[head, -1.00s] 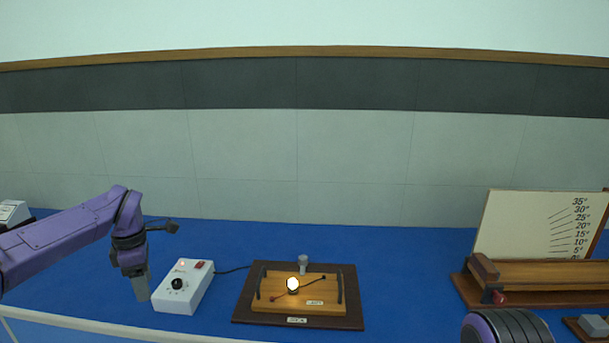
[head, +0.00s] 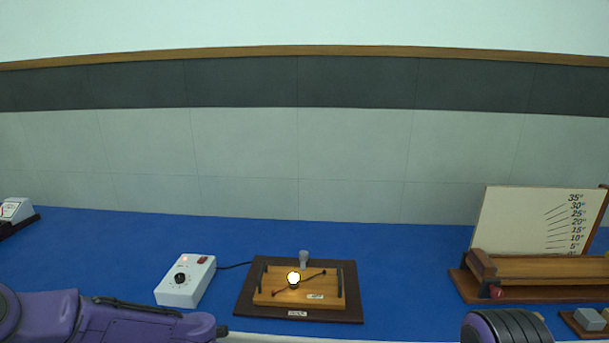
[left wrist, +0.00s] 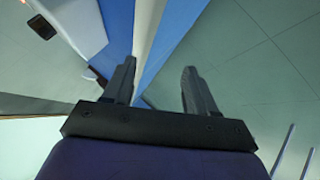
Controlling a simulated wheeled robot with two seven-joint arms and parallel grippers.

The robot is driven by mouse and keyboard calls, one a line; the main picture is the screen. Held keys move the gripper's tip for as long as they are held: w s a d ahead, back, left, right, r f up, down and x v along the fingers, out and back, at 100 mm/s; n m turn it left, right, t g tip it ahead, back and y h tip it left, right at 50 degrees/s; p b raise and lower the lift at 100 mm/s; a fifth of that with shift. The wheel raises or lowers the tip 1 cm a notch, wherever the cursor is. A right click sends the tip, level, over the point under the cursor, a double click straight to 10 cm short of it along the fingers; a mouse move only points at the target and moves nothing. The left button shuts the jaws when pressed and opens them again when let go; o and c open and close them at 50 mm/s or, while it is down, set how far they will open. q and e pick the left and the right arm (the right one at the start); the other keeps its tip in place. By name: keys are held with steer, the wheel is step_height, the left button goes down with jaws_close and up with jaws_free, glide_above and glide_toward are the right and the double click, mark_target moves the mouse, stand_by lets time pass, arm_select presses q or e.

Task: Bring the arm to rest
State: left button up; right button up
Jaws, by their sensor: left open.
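My left arm (head: 120,318) lies low along the bottom left of the head view, in front of the bench edge. My left gripper shows in the left wrist view (left wrist: 158,82), its two dark fingers apart and nothing between them. In the head view the fingers cannot be made out clearly. Part of my right arm (head: 506,327) shows at the bottom right; its gripper is out of view.
On the blue bench (head: 400,255) stand a white control box (head: 185,281) with a black knob, a wooden board (head: 271,290) with a lit bulb (head: 293,279), and a wooden ramp (head: 540,268) before an angle scale (head: 535,220). A grey block (head: 589,319) lies at right.

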arm_select(q)
steer(key=s+d+f+m+t+h, duration=0.1)
steer(key=s+d+f+m+h, duration=0.2)
steer(key=s+f, duration=0.5)
steer(key=s+d+f+m+h, duration=0.1)
steer(key=s+d+f+m, duration=0.2)
steer(key=s+f+m, duration=0.35)
steer(key=s+a+f+m+g+b, duration=0.1)
steer(key=s+f+m, duration=0.1)
steer(key=s, duration=0.9)
steer(key=s+a+f+m+g, duration=0.2)
steer(key=s, duration=0.9)
steer(key=shift+a+f+b, duration=0.3)
steer(key=shift+f+b, duration=0.05)
steer(key=shift+b, duration=0.05)
steer(key=shift+s+m, duration=0.1)
steer(key=shift+m, duration=0.15)
